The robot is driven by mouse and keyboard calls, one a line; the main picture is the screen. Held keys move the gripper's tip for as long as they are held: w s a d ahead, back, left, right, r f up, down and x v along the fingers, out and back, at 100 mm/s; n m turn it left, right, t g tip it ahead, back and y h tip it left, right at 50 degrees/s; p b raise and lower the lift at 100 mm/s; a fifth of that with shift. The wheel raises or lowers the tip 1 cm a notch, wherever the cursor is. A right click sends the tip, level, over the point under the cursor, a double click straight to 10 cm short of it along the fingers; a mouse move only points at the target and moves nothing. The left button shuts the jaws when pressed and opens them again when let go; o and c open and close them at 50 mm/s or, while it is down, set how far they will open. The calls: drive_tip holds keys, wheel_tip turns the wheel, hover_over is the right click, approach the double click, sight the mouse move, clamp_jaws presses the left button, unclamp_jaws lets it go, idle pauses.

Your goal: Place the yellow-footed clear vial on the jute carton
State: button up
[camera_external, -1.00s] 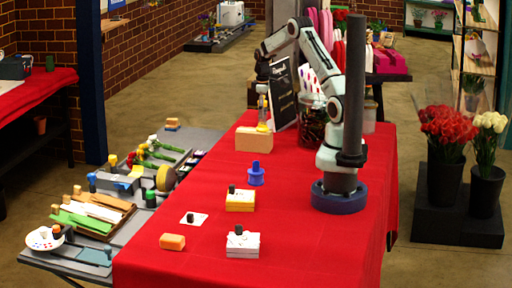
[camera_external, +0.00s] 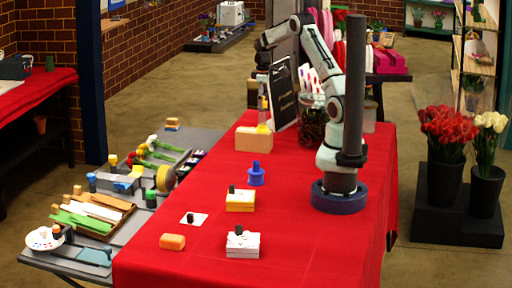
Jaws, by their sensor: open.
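The clear vial (camera_external: 263,115) stands upright, with its yellow foot (camera_external: 263,128) at the top of the jute carton (camera_external: 252,142), a tan box at the far part of the red table. The foot appears to rest on the carton, near its right side. My gripper (camera_external: 262,94) is open, pointing down right above the vial. The fingertips are small and dark here, so I cannot tell whether they still surround the vial's top or are clear of it.
A dark sign (camera_external: 282,98) and a dark glass jar (camera_external: 312,120) stand close right of the carton. A blue bottle-like piece (camera_external: 256,174), a yellow-sided box (camera_external: 240,200), a white box (camera_external: 242,243) and an orange block (camera_external: 172,241) stand nearer.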

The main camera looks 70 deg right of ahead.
wheel_tip(320, 180, up, 9)
drive_tip(key=shift+f, duration=0.2)
drive_tip(key=s+a+r, duration=0.1)
drive_tip(key=a+r, duration=0.2)
drive_tip(key=a, duration=0.6)
drive_tip(key=s+a+r, duration=0.1)
drive_tip(key=a+r, duration=0.1)
drive_tip(key=a, duration=0.7)
drive_tip(key=s+a+f+n, duration=0.1)
drive_tip(key=s+a+f, duration=0.3)
drive_tip(key=s+a, duration=1.2)
drive_tip(key=shift+s+f+y, duration=0.2)
drive_tip(key=shift+s+y, duration=0.2)
drive_tip(key=shift+s, duration=0.3)
